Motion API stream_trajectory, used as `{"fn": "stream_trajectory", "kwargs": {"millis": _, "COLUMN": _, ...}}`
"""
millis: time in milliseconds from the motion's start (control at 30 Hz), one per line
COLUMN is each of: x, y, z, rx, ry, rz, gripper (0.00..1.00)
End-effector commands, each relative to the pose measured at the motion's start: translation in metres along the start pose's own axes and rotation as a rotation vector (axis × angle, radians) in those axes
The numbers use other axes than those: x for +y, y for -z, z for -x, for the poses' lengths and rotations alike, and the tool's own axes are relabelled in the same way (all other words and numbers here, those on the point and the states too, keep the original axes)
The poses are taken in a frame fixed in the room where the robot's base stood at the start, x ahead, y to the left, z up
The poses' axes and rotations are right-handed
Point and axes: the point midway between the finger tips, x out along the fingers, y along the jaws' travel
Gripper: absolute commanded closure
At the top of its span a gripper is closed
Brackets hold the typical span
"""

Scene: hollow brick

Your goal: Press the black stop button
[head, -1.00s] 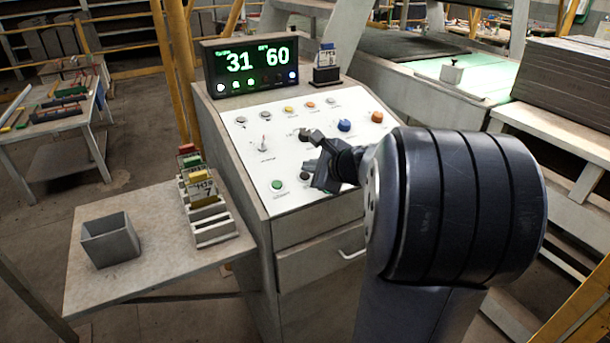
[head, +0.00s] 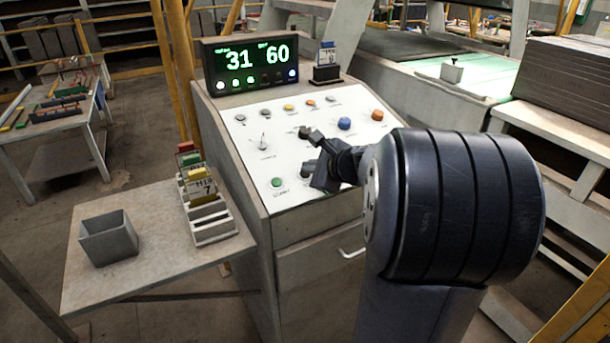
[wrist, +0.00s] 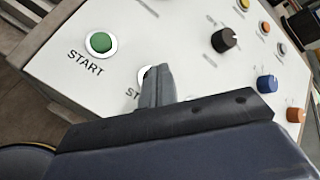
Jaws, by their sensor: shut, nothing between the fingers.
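The stop button (wrist: 147,73) is mostly hidden behind my fingers in the wrist view. Part of its pale ring and a dark sliver show, with the label's first letters "ST" beside it. My gripper (wrist: 161,70) is shut and empty, its fingertips over the button; I cannot tell whether they touch it or press it. In the head view my gripper (head: 309,171) is low over the front of the white sloping panel (head: 250,170), covering the button's spot. The green START button (wrist: 101,42) is to the left of my fingers and clear of them.
A black knob (wrist: 225,40), a blue knob (wrist: 267,83) and an orange button (wrist: 295,115) are on the panel's other side. A toggle switch (head: 263,142) stands up left of my gripper. A lit display (head: 250,66) reads 31 and 60. A side shelf (head: 150,270) holds a grey bin (head: 109,240).

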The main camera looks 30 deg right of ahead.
Motion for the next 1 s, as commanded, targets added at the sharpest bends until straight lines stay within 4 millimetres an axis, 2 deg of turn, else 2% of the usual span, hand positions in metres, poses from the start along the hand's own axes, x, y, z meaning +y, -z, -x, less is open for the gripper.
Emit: {"fn": "stream_trajectory", "kwargs": {"millis": 1000, "x": 0.0037, "y": 0.0037, "z": -0.0054, "rx": 0.0, "ry": 0.0, "rz": 0.0, "gripper": 1.0}}
